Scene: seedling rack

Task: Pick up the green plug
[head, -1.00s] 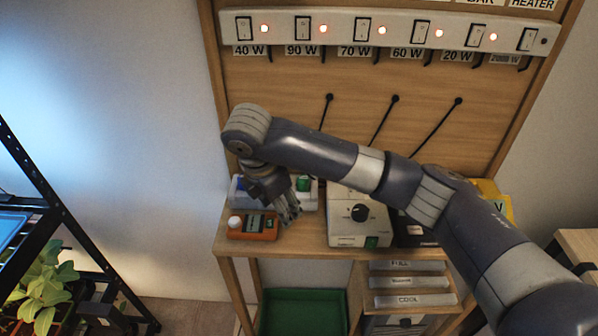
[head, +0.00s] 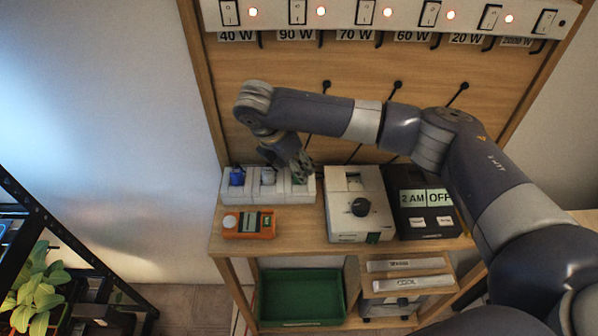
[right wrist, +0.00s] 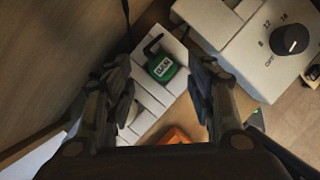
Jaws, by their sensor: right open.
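The green plug (right wrist: 161,67) sits in the white socket strip (right wrist: 150,97), with a white label on top and a dark cord at its far end. In the head view the plug (head: 299,182) is at the strip's right end, mostly hidden by my gripper. My right gripper (head: 302,168) is above it, pointing down. In the right wrist view its open fingers (right wrist: 161,85) stand on either side of the plug, with gaps and nothing held. My left gripper is not in view.
An orange meter (head: 249,224) lies in front. A white box with a dial (head: 354,224) and a black timer box (head: 424,223) stand right. A wooden back panel (head: 245,110) rises behind.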

